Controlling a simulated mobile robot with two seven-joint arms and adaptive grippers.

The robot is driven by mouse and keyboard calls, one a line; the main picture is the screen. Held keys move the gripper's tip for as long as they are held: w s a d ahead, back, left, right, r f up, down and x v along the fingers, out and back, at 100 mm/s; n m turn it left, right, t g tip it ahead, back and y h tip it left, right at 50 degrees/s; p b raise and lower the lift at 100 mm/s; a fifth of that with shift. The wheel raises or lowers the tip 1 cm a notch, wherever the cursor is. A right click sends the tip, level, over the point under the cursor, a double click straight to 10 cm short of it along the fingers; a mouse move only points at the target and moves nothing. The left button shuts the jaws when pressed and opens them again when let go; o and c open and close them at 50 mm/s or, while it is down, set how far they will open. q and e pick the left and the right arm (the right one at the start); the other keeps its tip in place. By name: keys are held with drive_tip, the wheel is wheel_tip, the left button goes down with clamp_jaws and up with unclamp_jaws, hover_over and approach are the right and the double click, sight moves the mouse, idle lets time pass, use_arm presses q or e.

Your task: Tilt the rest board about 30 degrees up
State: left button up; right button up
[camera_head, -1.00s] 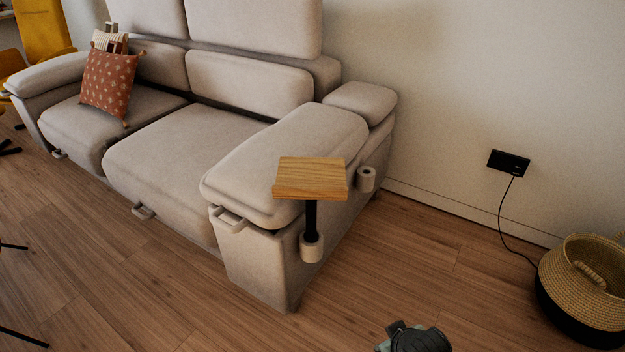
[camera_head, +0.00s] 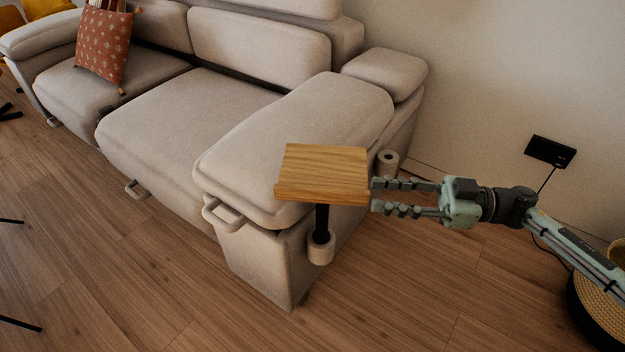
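The rest board (camera_head: 324,170) is a small wooden board on a black post (camera_head: 321,218), beside the near arm of the sofa. It looks close to level, with a raised lip along its front edge. The post stands in a pale round holder (camera_head: 321,247) on the sofa's side. My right gripper (camera_head: 374,196) reaches in from the right, fingers apart, with its tips at the board's right edge. One finger is about level with the edge and the other is lower. I cannot tell whether they touch the board. My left gripper is not in view.
The grey sofa (camera_head: 190,118) fills the left and middle, with a handle (camera_head: 222,216) on its near arm. A second round holder (camera_head: 388,161) is behind the board. A woven basket (camera_head: 597,322) stands at the lower right. The wooden floor in front is clear.

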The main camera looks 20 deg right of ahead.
sight(322, 188)
drive_tip(key=shift+g, duration=0.3)
drive_tip(key=x, duration=1.1)
drive_tip(key=shift+s+a+r, duration=0.15)
drive_tip(key=shift+a, duration=0.3)
clamp_jaws()
